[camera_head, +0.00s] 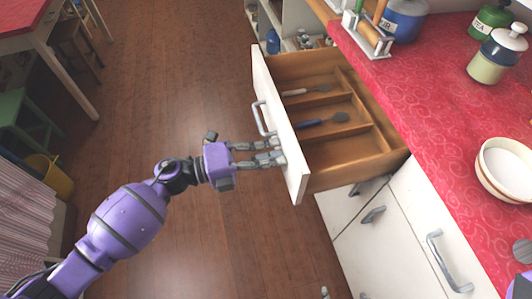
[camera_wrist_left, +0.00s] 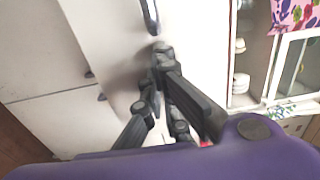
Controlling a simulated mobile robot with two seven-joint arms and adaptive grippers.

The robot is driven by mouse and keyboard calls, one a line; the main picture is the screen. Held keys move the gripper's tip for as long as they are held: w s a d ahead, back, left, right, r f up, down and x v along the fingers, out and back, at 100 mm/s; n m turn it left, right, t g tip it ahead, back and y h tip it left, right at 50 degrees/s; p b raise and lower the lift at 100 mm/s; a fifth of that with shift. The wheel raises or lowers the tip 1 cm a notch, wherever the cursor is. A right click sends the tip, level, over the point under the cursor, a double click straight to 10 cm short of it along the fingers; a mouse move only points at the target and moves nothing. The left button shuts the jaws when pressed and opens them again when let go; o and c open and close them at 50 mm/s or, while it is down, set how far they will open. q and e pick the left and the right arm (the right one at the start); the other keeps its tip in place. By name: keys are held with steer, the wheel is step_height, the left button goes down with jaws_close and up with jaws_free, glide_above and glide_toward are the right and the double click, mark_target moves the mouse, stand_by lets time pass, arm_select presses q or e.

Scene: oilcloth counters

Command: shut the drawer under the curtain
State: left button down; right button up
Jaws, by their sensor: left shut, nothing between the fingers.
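The drawer (camera_head: 350,150) stands open under the red counter, a wooden tray with compartments and a white front (camera_head: 287,135). Two utensils lie in it, one with a blue end (camera_head: 322,120) and one with a pale handle (camera_head: 305,90). Its grey bar handle (camera_head: 262,118) faces left. My left gripper (camera_head: 280,158) is shut and empty, with its fingertips at the outer face of the drawer front, below the handle. In the left wrist view the fingers (camera_wrist_left: 160,50) are together near the white front; I cannot tell if they touch it.
The red counter (camera_head: 440,110) holds a bowl (camera_head: 505,168), a lidded jar (camera_head: 496,57) and a blue pot (camera_head: 402,20). White cupboard fronts with grey handles (camera_head: 440,255) lie below. Open wooden floor (camera_head: 190,90) is to the left; a yellow bin (camera_head: 50,175) stands far left.

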arm_select(q)
steer(key=x, duration=1.9)
steer(key=shift+d, duration=0.3)
glide_above(362, 146)
steer(key=a, duration=0.1)
steer(key=shift+s+a+b, duration=0.1)
steer(key=shift+s+b, duration=0.15)
steer(key=shift+b, duration=0.15)
steer(key=shift+w+d, duration=0.15)
steer(key=shift+d, duration=0.4)
steer(key=shift+r, duration=0.1)
arm_select(e)
steer(key=shift+a+f, duration=0.15)
steer(key=shift+f, duration=0.25)
arm_select(q)
steer(key=shift+d, duration=0.1)
arm_select(e)
steer(key=shift+w, duration=0.1)
